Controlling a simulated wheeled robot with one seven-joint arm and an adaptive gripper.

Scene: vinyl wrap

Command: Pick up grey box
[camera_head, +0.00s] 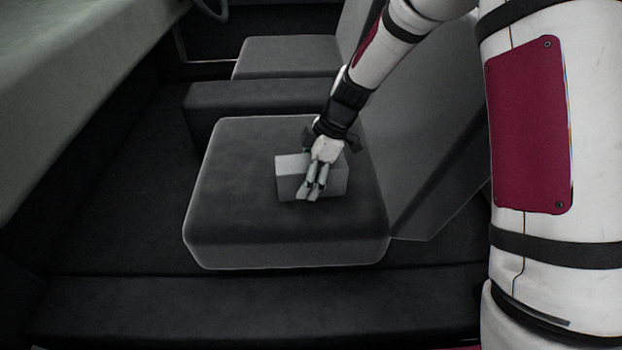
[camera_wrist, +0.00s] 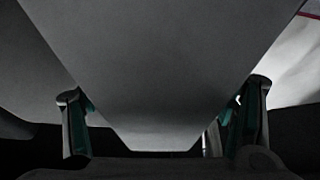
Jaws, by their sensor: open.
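The grey box (camera_head: 288,183) sits on the front seat cushion (camera_head: 235,215) in the head view. My gripper (camera_head: 311,192) reaches down over it from the upper right, with its fingers in front of part of the box's near side. In the wrist view a large plain grey surface, which looks like the box (camera_wrist: 165,70), fills the middle between the two spread fingers of my gripper (camera_wrist: 163,118). The gripper is open. I cannot tell whether either finger touches the box.
The seat backrest (camera_head: 415,185) rises to the right of the cushion. A dark raised block (camera_head: 240,100) and a second seat (camera_head: 288,58) lie behind. A pale panel (camera_head: 75,75) runs along the left. The cushion around the box is otherwise clear.

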